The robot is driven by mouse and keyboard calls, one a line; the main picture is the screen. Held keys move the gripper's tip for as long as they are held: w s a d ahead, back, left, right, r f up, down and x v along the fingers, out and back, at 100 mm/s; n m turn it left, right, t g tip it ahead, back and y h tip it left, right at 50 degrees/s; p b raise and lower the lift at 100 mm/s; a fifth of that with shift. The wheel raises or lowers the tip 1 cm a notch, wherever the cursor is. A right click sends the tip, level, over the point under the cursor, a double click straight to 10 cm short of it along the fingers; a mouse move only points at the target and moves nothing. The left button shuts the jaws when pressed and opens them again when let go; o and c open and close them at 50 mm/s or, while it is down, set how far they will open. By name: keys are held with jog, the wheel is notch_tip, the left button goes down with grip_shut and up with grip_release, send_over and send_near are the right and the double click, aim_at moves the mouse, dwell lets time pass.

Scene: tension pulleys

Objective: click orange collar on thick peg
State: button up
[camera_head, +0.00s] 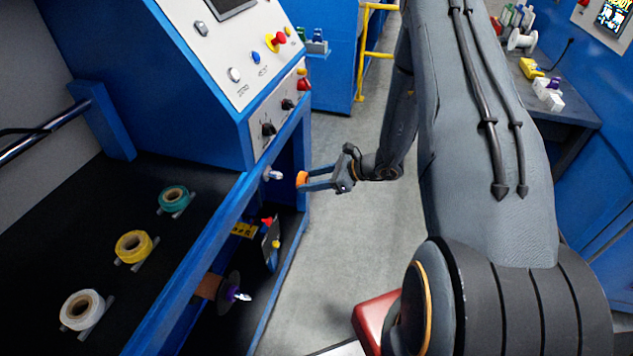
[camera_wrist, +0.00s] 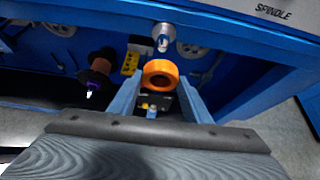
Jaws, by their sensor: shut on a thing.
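My gripper (camera_head: 309,180) is shut on the orange collar (camera_head: 302,177), which sits between the fingertips. In the wrist view the collar (camera_wrist: 166,67) is a thick ring between the two blue fingers, its round hole visible. A silver peg (camera_head: 272,174) with a pointed tip sticks out of the blue machine frame, just left of the collar in the head view. It also shows in the wrist view (camera_wrist: 163,40), just beyond and above the collar. The collar appears apart from the peg. I take this peg to be the thick one.
A lower spindle (camera_head: 240,295) with a purple part and dark disc stands below left. A yellow label and small dark panel (camera_head: 271,243) hang beneath the silver peg. Tape rolls (camera_head: 133,246) lie on the black worktop at left. Clear floor (camera_head: 335,260) lies below my gripper.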

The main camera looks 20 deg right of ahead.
aim_at(280, 173)
jog(key=shift+w+a, duration=0.6)
jog(key=shift+a, duration=0.2)
jog(key=shift+w+a, duration=0.55)
jog(key=shift+a, duration=0.25)
jog(key=shift+w+a+b, duration=0.15)
jog(key=shift+a+b, duration=0.1)
jog(key=shift+b, duration=0.3)
dwell(0.7)
jog(key=shift+w+a+b, duration=0.45)
jog(key=shift+w+a, duration=0.35)
jog(key=shift+a, duration=0.25)
jog(key=shift+w+a, duration=0.15)
jog(key=shift+a, duration=0.05)
dwell(0.7)
jog(key=shift+w+a+b, duration=0.65)
jog(key=shift+w+a, duration=0.1)
jog(key=shift+a, duration=0.3)
dwell(0.5)
